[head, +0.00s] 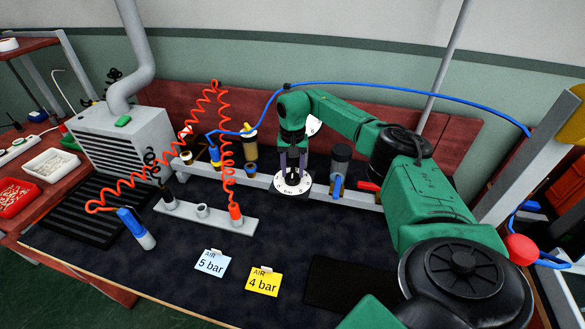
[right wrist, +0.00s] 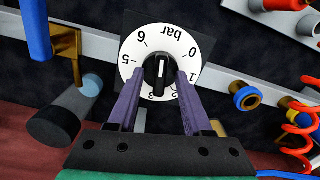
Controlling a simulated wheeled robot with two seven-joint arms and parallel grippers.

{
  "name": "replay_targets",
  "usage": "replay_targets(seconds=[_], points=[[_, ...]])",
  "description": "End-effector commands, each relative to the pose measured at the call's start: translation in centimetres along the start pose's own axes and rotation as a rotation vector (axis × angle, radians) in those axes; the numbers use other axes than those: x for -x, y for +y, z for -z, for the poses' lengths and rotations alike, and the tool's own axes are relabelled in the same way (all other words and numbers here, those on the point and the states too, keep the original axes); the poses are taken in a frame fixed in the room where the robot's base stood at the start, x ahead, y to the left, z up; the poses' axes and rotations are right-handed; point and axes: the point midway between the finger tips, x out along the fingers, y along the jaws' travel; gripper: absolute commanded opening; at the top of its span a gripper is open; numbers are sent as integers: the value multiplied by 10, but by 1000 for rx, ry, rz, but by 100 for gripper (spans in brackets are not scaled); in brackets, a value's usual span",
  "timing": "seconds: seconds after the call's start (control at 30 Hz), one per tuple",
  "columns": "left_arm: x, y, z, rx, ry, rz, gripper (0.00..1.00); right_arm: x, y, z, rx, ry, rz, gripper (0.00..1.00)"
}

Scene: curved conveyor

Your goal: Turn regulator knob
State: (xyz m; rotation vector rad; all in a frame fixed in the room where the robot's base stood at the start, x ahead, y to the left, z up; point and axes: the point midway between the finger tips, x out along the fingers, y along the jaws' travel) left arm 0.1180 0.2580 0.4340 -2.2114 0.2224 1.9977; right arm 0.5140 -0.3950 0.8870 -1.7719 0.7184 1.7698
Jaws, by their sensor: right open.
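The regulator has a round white dial (right wrist: 185,47) marked in bar, with a black knob (right wrist: 161,78) at its centre. In the right wrist view the knob's bar and white line stand about vertical; the exact reading is unclear, with part of the scale behind the fingers. The dial also shows in the head view (head: 293,187), on the grey rail. My right gripper (right wrist: 160,76) is open, its purple fingers on either side of the knob, over the dial's lower part in the picture. Contact with the knob cannot be told. My left gripper is out of view.
A light blue "5 bar" card (head: 212,263) and a yellow "4 bar" card (head: 264,281) lie on the dark mat. A grey cylinder (head: 341,160) and a blue valve lever (head: 337,187) stand right of the dial. A red coiled hose (head: 224,140) hangs to the left.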

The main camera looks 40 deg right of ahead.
Motion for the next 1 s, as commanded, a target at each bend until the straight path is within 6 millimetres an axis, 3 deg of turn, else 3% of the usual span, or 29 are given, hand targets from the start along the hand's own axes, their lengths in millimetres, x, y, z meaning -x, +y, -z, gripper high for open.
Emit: replay_targets(seconds=[0.17, 0.3, 0.67, 1.0], points=[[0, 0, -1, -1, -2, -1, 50, 0, 0, 0, 0, 0, 0, 50], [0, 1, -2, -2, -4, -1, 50, 0, 0, 0, 0, 0, 0, 0], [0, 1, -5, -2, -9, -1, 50, 1, 0, 0, -20, 0, 0, 0], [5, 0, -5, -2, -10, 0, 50, 2, 0, 1, -191, 0, 2, 0]])
